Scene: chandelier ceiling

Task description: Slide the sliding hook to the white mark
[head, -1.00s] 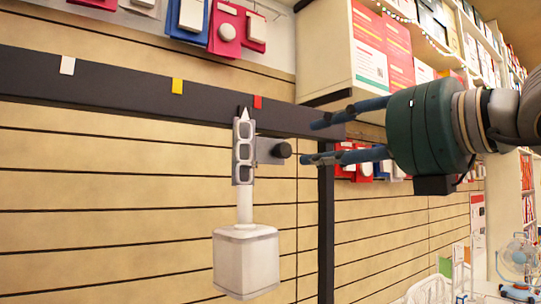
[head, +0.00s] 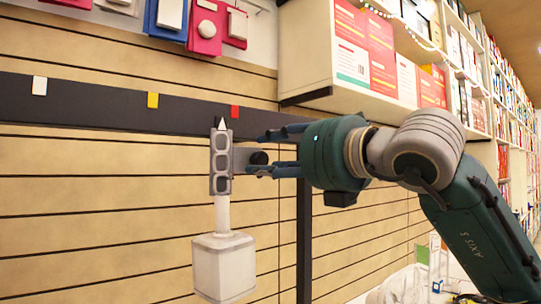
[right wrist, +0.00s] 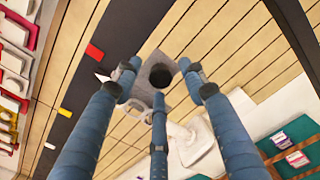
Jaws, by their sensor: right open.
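The sliding hook (head: 221,162) is a grey bracket with a white pointer tip on top, hanging at the dark rail (head: 100,106). The pointer is just left of the red mark (head: 235,112). A black knob (head: 259,158) sticks out to the bracket's right; it also shows in the right wrist view (right wrist: 160,76). A white block (head: 223,267) hangs below. The white mark (head: 39,86) is at the far left of the rail, the yellow mark (head: 153,100) between. My right gripper (head: 257,154) is open, its fingers spread around the knob; contact is unclear. My left gripper is out of view.
A slatted wooden wall (head: 90,175) stands behind the rail. A dark post (head: 304,230) runs down at the rail's right end. Shelves with boxes (head: 365,50) stand at the upper right. The rail is clear between hook and white mark.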

